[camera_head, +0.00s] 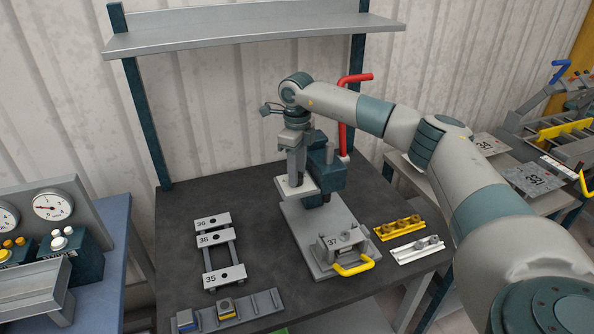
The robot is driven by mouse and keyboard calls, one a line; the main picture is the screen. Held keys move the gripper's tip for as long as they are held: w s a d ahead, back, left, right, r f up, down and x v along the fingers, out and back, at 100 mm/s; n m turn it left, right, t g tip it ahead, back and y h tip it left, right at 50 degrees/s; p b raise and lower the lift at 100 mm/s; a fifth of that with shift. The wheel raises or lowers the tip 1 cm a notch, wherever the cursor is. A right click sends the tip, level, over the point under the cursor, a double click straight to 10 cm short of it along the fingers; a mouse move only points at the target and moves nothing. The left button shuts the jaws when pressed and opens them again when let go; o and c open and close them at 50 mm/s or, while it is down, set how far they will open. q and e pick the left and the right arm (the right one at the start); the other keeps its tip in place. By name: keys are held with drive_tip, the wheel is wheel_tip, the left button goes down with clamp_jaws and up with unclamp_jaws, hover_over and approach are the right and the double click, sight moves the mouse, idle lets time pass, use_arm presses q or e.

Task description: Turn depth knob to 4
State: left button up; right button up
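My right arm reaches in from the right, and its gripper (296,172) points down at the upper part of a bench press (327,172) with a red lever (343,110). The fingers are small and partly merge with the press head, so I cannot tell whether they are open or touch anything. I cannot make out a knob marked for depth or a number setting; it may be hidden by my gripper. A plate marked 37 (344,242) with a yellow handle (353,267) sits on the press base. My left gripper is out of view.
Plates marked 36, 38 and 35 (224,278) lie on a rack at left. A grey notched rail (256,304) lies in front. Yellow (398,228) and white (416,250) holders lie right. A gauge panel (84,190) stands on the left table; a shelf (250,32) hangs above.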

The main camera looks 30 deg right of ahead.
drive_tip(key=n+b, duration=0.2)
drive_tip(key=shift+f+b, duration=0.1)
drive_tip(key=shift+b, duration=0.3)
drive_tip(key=n+b, duration=0.2)
drive_tip(key=n, duration=0.1)
drive_tip(key=shift+w, duration=0.1)
drive_tip(key=n+b, duration=0.1)
drive_tip(key=n, duration=0.2)
drive_tip(key=shift+n+b, duration=0.3)
drive_tip(key=shift+b, duration=0.05)
drive_tip(key=shift+r+n+b, duration=0.2)
drive_tip(key=shift+n+b, duration=0.3)
drive_tip(key=shift+n, duration=1.1)
drive_tip(key=shift+w, duration=0.1)
drive_tip(key=o, duration=1)
drive_tip(key=shift+o, duration=0.2)
drive_tip(key=shift+r, duration=0.1)
